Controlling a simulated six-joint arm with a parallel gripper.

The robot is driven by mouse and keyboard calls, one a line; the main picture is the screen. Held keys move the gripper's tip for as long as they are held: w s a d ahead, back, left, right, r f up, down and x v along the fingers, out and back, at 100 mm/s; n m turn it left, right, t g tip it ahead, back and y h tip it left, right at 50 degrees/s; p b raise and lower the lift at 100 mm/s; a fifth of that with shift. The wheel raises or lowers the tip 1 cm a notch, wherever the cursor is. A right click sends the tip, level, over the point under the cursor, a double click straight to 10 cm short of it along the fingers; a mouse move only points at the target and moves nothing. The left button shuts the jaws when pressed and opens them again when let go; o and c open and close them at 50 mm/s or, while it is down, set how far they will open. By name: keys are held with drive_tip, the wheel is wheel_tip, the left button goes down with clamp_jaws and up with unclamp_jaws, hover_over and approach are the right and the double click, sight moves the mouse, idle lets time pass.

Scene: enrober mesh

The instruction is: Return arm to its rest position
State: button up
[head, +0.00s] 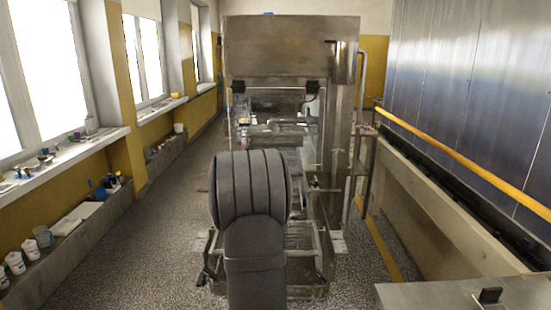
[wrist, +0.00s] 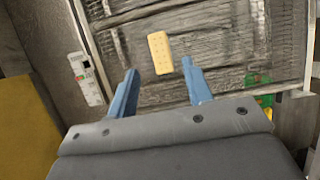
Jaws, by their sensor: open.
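My gripper (wrist: 160,90) shows in the wrist view with its two blue fingers spread apart and nothing between them. Beyond the fingertips, a small yellow block with dotted marks (wrist: 160,53) lies on a grey, worn mesh surface (wrist: 200,35). The block is apart from both fingers. In the head view my dark arm stands in the lower middle, in front of the steel machine (head: 290,50), and hides part of it. My gripper's fingers and the yellow block do not show in the head view.
A window sill (head: 70,150) and a lower ledge (head: 75,235) with cups and small items run along the left. A yellow rail (head: 470,165) runs along the right wall. A metal surface (head: 450,295) is at the lower right. The speckled floor (head: 150,240) at left is clear.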

drive_tip(key=x, duration=0.5)
drive_tip(key=shift+f, duration=0.25)
drive_tip(key=shift+w, duration=0.2)
drive_tip(key=shift+r, duration=1.8)
drive_tip(key=shift+f, duration=0.1)
